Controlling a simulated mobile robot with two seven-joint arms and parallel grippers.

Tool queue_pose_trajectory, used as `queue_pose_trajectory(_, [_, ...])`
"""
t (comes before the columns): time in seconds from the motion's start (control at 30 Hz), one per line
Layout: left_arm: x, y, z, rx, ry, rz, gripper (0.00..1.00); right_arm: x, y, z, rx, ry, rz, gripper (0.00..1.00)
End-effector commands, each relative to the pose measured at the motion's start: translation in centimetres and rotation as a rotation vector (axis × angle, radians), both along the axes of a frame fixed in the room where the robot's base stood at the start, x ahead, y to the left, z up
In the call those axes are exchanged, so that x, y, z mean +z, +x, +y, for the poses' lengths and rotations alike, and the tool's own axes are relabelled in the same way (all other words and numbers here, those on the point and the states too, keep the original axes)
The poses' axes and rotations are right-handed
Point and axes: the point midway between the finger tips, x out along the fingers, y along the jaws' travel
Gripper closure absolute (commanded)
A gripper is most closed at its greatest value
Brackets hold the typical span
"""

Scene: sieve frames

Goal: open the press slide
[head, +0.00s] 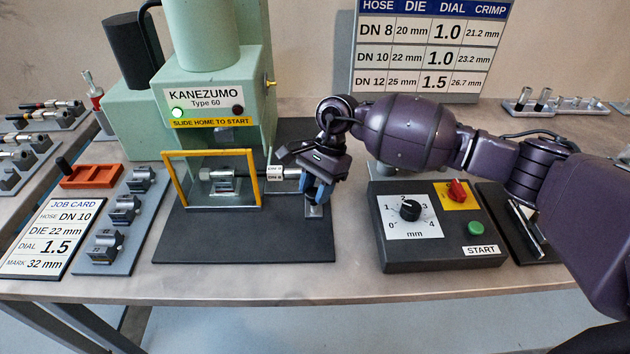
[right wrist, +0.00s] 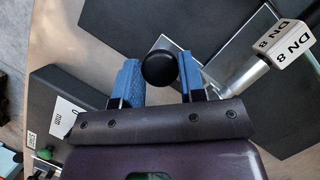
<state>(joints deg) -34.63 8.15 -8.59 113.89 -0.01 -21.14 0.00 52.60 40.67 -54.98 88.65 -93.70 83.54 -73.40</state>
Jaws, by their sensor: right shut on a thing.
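The green press (head: 215,90) stands at the back centre on a dark base plate, marked "SLIDE HOME TO START". A yellow guard frame (head: 166,182) stands in front of its opening, with a die and hose end behind it. My right gripper (head: 318,190) is at the right end of the press's base plate. In the right wrist view its blue fingers (right wrist: 158,80) are on either side of a round black knob (right wrist: 159,67), shut on it. My left gripper is not in view.
A control box (head: 435,255) with dial, red switch and green button stands right of the base plate. A hose fitting with "DN 8" tags (right wrist: 286,42) lies close beside my fingers. A die rack (head: 118,225), red tray (head: 90,177) and job card (head: 40,240) are at left.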

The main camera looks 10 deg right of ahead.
Motion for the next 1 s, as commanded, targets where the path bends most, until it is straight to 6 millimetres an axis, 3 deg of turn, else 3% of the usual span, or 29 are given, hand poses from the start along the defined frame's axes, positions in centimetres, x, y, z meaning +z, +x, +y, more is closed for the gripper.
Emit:
queue_pose_trajectory(0.2, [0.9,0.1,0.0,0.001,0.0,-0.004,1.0,0.2,-3.9,0.7,0.005,-0.001,0.001,1.0])
queue_pose_trajectory(0.4, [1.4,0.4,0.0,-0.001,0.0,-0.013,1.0,0.1,-6.3,1.2,0.004,0.0,0.001,1.0])
queue_pose_trajectory(0.6, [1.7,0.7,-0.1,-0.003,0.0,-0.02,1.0,0.0,-7.3,1.5,0.002,0.0,0.002,1.0])
queue_pose_trajectory(0.97, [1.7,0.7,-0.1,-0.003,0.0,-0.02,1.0,0.0,-7.4,1.5,0.0,-0.001,0.001,1.0])
queue_pose_trajectory(1.0, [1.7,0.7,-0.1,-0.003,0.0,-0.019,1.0,0.0,-7.4,1.5,0.0,-0.001,0.001,0.58])
